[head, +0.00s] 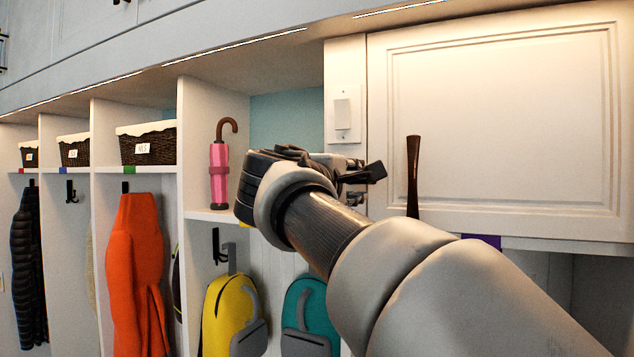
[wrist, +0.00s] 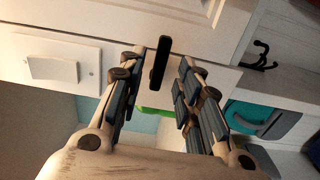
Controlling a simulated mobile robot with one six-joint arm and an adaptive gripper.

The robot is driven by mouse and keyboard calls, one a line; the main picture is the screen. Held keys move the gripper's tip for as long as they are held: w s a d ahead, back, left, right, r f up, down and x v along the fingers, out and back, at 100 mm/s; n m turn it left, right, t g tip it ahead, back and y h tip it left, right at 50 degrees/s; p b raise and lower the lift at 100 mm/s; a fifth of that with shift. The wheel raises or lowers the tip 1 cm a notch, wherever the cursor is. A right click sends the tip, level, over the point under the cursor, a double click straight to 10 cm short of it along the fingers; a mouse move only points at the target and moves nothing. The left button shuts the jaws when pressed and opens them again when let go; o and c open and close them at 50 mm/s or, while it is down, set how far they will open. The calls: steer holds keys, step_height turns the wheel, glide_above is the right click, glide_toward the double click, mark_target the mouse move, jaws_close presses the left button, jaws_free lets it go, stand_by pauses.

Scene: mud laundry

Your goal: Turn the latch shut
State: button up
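The latch is a dark bar (wrist: 159,65) in the wrist view, lying across the seam between the white cabinet door (wrist: 205,25) and the white side panel. In the head view the latch (head: 376,171) shows as a dark piece just past my fingertips, partly hidden by them. My gripper (head: 353,179) is open and faces the seam. In the wrist view the latch appears between the two spread fingers of my gripper (wrist: 162,62), with a gap on each side. I cannot tell whether the fingertips reach around it in depth.
A dark brown upright bar (head: 413,175) stands against the door (head: 505,120), right of the latch. A switch plate (head: 342,113) is above left. A pink umbrella (head: 219,172) stands on the shelf at left. Yellow (head: 228,310) and teal (head: 312,310) backpacks hang below.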

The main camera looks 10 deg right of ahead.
steer(key=v, duration=1)
steer(key=shift+s, duration=0.2)
steer(key=s+d+f+m+g+y+b, duration=0.1)
steer(key=s+d+f+g, duration=0.15)
steer(key=f, duration=0.55)
steer(key=s+d+f+m+g+y+b, duration=0.15)
steer(key=s+d+f, duration=0.25)
steer(key=f, duration=0.5)
steer(key=s+d+f+m+g+y, duration=0.1)
steer(key=s+d+f+g+y, duration=0.2)
steer(key=f, duration=0.5)
steer(key=s+a+f+m+g+y+b, duration=0.1)
steer(key=s+f+m, duration=0.3)
steer(key=s+f, duration=0.5)
steer(key=s+a+f+m+g+y+b, duration=0.2)
steer(key=s+f, duration=0.6)
steer(key=f, duration=0.7)
steer(key=shift+s+a+m+y, duration=0.4)
steer(key=shift+a+m+y, duration=0.35)
steer(key=shift+m, duration=0.1)
